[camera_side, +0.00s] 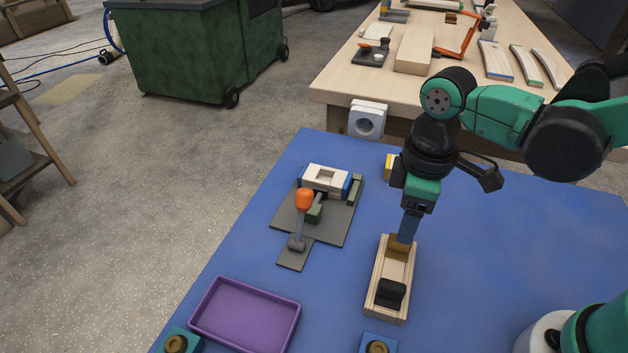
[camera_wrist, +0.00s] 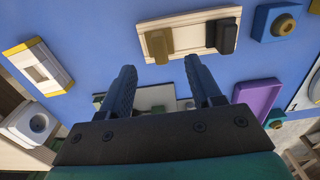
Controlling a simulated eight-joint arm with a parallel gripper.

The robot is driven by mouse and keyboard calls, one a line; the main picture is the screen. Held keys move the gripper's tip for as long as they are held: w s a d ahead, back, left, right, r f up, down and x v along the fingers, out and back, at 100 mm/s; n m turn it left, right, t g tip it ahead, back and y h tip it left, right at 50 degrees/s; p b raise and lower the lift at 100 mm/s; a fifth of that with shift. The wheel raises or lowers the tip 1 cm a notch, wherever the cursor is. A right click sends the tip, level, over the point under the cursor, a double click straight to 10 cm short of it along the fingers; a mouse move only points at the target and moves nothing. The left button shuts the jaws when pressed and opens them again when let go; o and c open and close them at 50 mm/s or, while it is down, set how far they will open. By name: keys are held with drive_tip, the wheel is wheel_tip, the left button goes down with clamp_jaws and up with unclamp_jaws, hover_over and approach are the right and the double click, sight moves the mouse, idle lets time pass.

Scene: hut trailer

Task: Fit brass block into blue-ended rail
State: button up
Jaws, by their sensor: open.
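The brass block (camera_side: 399,254) sits in the far end of a light wooden tray (camera_side: 371,303). It also shows in the wrist view (camera_wrist: 158,42), just beyond my fingertips and between their lines. My gripper (camera_side: 405,238) points down over the block, open, with nothing between its fingers (camera_wrist: 160,75); the side view does not show whether they touch it. The blue-ended rail (camera_side: 325,180) is pale with a square recess in its top. It lies in a grey clamp fixture (camera_side: 327,222) with an orange handle. In the wrist view my gripper mostly hides the fixture.
A black block (camera_side: 391,291) lies in the tray's near end. A yellow-ended rail (camera_wrist: 40,68) lies apart, mostly hidden behind my gripper in the side view. A purple tray (camera_side: 245,315) is at the front left. Blue mat is bare between the fixture and the wooden tray.

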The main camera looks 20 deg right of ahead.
sight(398, 247)
drive_tip(key=shift+f, duration=2.7)
clamp_jaws()
